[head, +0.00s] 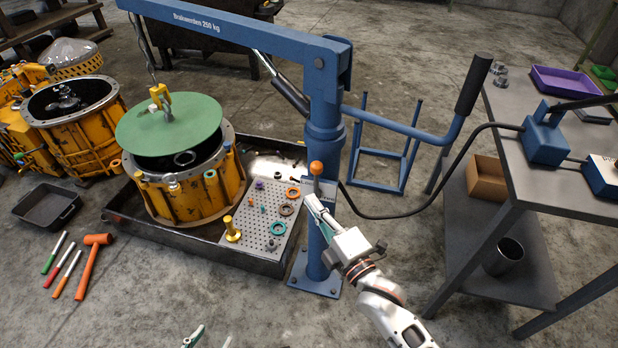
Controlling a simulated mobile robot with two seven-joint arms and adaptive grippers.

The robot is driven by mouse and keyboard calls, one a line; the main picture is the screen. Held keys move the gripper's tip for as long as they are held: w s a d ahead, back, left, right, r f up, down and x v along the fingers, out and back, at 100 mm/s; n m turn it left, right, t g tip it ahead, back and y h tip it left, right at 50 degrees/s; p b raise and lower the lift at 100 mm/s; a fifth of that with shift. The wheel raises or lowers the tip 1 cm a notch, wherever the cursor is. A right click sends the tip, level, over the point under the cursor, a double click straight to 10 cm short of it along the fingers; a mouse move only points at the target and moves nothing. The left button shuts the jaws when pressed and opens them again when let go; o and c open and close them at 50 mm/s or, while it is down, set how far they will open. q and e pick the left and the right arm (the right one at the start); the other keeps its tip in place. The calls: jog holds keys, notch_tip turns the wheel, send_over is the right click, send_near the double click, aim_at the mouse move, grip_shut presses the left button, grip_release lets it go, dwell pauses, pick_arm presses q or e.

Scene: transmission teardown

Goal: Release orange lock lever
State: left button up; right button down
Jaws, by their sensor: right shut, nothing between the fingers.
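The orange-knobbed lock lever (316,168) stands on the front of the blue crane's column (325,120), with its knob up and a short stem below. My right gripper (311,200) is shut and empty, with its fingertips just below the knob, close to the stem. Whether they touch the stem I cannot tell. My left gripper (210,339) shows only its fingertips at the bottom edge. They are apart, with nothing seen between them.
A green disc (170,124) hangs from the crane's hook over an orange housing (190,195) in a black tray. A perforated plate (250,232) with small parts lies beside it. The crane's long handle (472,85) reaches right, near a grey workbench (545,190). An orange mallet (92,262) lies left.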

aim_at(317, 180)
jog(key=shift+w, duration=0.1)
pick_arm(q)
jog(key=shift+w+d+b, duration=0.15)
jog(key=shift+d+b, duration=0.1)
jog(key=shift+b, duration=0.6)
pick_arm(e)
jog(key=w, duration=0.9)
jog(key=shift+a+r, duration=0.2)
jog(key=shift+a, duration=0.1)
pick_arm(q)
jog(key=shift+f, duration=0.15)
